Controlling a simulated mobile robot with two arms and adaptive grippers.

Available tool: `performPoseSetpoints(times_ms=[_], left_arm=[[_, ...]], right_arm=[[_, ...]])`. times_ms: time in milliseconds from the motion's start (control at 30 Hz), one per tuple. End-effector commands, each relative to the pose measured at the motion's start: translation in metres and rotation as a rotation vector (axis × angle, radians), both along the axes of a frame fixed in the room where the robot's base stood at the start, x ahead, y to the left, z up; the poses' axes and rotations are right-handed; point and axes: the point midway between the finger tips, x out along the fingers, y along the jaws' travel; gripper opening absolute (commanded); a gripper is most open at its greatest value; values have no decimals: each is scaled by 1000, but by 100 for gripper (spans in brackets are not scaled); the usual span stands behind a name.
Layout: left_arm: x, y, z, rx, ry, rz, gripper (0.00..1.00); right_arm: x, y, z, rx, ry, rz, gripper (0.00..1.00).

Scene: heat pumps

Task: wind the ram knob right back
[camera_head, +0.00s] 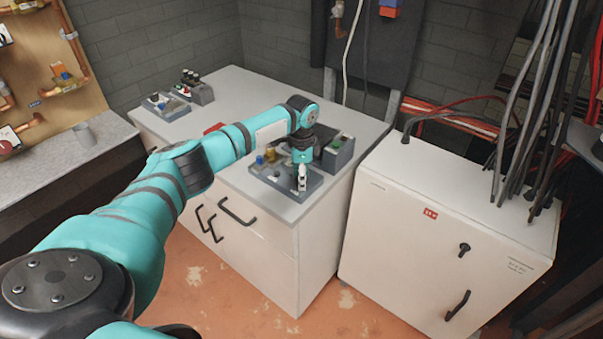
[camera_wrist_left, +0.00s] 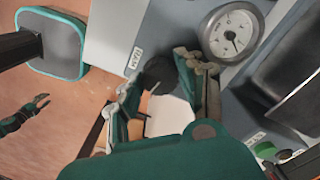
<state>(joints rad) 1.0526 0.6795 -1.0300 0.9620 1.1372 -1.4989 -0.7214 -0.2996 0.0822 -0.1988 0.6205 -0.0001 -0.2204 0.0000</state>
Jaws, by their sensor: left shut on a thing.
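My left gripper (camera_head: 301,180) reaches down over a grey device (camera_head: 312,190) near the front edge of the white bench top. In the left wrist view my left gripper (camera_wrist_left: 158,78) has its fingers on either side of a dark round knob (camera_wrist_left: 158,72), which I take to be the ram knob, and is shut on it. The fingers hide part of the knob, and its thread does not show. A round white gauge (camera_wrist_left: 234,36) sits beside the right finger. My right gripper (camera_wrist_left: 40,103) shows small, low over the floor, with its fingertips apart.
More small devices (camera_head: 166,106) stand at the bench's far left corner. A white cabinet (camera_head: 440,240) with cables on top is to the right. The bench top (camera_head: 235,90) is clear at the back.

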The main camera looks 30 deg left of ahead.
Motion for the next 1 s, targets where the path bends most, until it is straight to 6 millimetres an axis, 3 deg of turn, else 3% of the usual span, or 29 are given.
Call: performPoseSetpoints(times_ms=[300, 1000], left_arm=[[-1, -1, 5, -2, 3, 283, 6], [0, -1, 4, -1, 1, 950, 6]], right_arm=[[0, 1, 38, 1, 0, 0, 40], [-1, 4, 90, 5, 0, 0, 40]])
